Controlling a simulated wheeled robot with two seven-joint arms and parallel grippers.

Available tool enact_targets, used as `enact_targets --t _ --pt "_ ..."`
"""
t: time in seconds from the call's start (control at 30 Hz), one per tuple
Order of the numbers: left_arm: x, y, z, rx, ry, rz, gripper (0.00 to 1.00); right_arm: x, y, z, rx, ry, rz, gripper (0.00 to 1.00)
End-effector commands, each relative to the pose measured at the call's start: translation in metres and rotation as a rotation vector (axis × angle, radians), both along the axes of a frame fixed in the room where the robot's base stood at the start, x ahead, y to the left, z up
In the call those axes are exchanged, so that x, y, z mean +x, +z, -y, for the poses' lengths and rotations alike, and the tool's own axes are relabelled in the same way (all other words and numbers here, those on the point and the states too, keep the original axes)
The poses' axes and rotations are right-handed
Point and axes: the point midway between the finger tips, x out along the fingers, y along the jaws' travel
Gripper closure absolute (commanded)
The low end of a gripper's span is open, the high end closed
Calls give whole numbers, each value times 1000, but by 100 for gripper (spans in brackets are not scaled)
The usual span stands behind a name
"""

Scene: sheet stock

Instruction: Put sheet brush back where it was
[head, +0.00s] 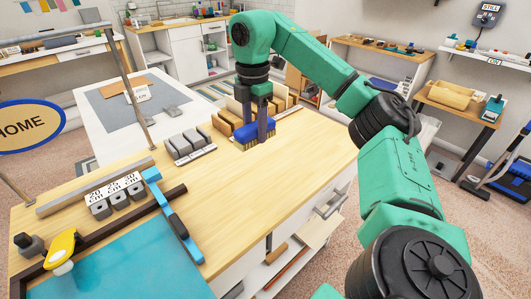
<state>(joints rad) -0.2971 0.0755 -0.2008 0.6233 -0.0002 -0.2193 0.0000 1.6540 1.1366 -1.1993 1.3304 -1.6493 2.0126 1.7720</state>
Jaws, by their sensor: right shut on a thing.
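The sheet brush (241,136) is blue with a tan bristle edge along its bottom. It is at the back right of the wooden worktop (285,160). My right gripper (257,130) points down from above and is shut on the brush, its dark fingers around the blue body. The brush is upright, bristles down, beside a long white-marked strip (286,118). I cannot tell whether its bristles touch the worktop. My left gripper is not in view.
Upright wooden dividers (228,112) stand just behind the brush. Grey blocks (185,144) sit to its left. A blue-handled bar (172,215), a yellow tool (62,246) and a blue sheet (140,268) lie at front left. The worktop's right-front part is clear.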

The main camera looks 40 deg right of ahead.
Motion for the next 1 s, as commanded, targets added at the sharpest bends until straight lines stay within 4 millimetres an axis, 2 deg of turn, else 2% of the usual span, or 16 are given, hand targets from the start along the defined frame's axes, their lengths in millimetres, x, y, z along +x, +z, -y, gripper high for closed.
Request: enact_targets --t 0.03,0.13,0.33,0.5,0.63,0.97,1.0 --pt "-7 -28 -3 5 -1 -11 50 -1 -35 0 0 1 -5 100" --pt "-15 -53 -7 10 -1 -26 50 -1 -70 0 1 0 -4 100" --pt "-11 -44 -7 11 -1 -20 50 -1 -113 1 0 -3 -3 100" --pt "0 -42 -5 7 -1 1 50 -1 -141 1 0 -4 -2 100" --pt "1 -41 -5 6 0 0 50 -1 -165 0 0 -2 -1 100" --pt "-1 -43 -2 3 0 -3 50 0 -172 0 1 -3 2 100" --pt "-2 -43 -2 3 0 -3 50 0 -172 0 1 -3 2 43"
